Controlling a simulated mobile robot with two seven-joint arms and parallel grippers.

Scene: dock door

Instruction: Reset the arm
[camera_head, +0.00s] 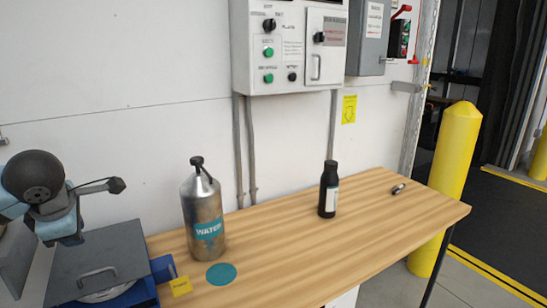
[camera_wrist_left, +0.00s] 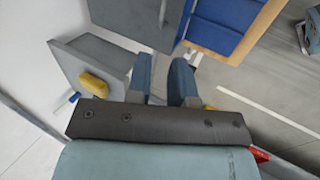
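My left arm comes in from the left in the head view, with a dark rounded wrist and pale blue parts. Its left gripper (camera_head: 66,232) is above the back of a grey lid with a handle (camera_head: 110,256). In the left wrist view, the gripper's two blue fingers (camera_wrist_left: 163,80) stand apart with nothing seen between them. A grey panel with a handle (camera_wrist_left: 125,20) lies beyond the fingertips; I cannot tell whether they touch it. My right gripper is in neither view.
A steel WATER bottle (camera_head: 204,214), teal disc (camera_head: 221,274), dark bottle (camera_head: 328,190) and small metal cylinder (camera_head: 398,189) are on the wooden table (camera_head: 290,250). A control box (camera_head: 288,45) hangs above. A yellow post (camera_head: 452,160) stands right. The table's front middle is clear.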

